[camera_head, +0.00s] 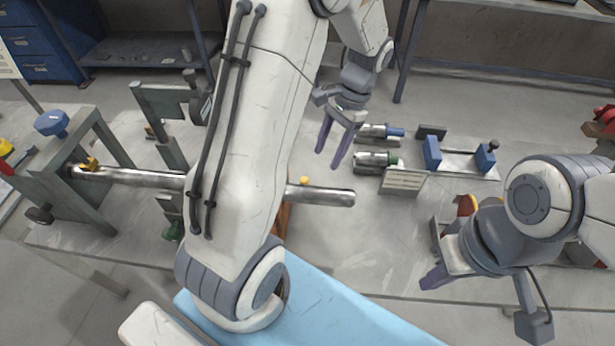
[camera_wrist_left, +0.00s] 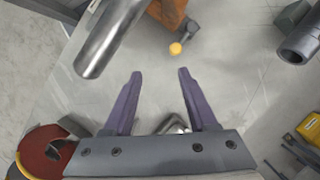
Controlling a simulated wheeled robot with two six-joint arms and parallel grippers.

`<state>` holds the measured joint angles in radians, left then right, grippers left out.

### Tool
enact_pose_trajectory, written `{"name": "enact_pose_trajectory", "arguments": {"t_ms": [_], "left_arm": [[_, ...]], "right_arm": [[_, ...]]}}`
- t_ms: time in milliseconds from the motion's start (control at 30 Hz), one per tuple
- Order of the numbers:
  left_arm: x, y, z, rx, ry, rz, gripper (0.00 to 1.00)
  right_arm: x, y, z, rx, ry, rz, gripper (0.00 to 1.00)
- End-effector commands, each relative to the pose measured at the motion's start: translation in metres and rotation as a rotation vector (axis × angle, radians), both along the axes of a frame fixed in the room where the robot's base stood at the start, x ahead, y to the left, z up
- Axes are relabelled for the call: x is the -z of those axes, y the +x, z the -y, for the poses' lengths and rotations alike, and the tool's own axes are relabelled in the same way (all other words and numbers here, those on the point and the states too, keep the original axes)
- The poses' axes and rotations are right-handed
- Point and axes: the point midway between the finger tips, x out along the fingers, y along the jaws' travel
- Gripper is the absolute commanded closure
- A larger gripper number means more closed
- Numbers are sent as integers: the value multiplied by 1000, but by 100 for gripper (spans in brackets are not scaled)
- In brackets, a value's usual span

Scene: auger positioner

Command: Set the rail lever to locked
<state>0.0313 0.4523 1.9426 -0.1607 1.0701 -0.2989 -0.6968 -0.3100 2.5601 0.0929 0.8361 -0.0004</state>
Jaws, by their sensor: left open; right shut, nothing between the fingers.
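A small lever with a round yellow knob (camera_wrist_left: 175,49) sits beside an orange block (camera_wrist_left: 168,10) in the left wrist view; I take it to be the rail lever. In the head view its yellow knob (camera_head: 305,181) shows beside the steel tube (camera_head: 325,195), and my left arm hides much of the block. I cannot tell the lever's setting. My left gripper (camera_head: 334,153) is open and empty, with purple fingers pointing down, apart from the knob. In the wrist view the knob lies beyond the fingertips (camera_wrist_left: 159,73). My right gripper (camera_head: 432,279) is shut and empty at the right.
The tube runs left into a green-grey frame with a blue knob (camera_head: 50,123). Metal cylinders (camera_head: 370,162), a small labelled box (camera_head: 404,182) and a blue-jawed fixture (camera_head: 458,155) stand right of my left gripper. The bench (camera_head: 375,240) is bare between tube and right gripper.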

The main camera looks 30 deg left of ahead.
Motion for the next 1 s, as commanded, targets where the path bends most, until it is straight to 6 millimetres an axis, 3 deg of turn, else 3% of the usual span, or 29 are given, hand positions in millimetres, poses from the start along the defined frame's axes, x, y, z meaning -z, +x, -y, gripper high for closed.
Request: {"name": "enact_pose_trajectory", "arguments": {"t_ms": [100, 200, 700, 1000], "left_arm": [[15, 5, -27, -29, 7, -39, 42], [23, 4, -34, -34, 8, -50, 42], [98, -27, -44, -34, 7, -52, 42], [114, -33, -47, -35, 6, -47, 42]], "right_arm": [[2, 0, 0, 0, 0, 0, 100], [3, 0, 0, 0, 0, 0, 100], [3, 0, 0, 0, 0, 0, 100], [3, 0, 0, 0, 0, 0, 100]]}}
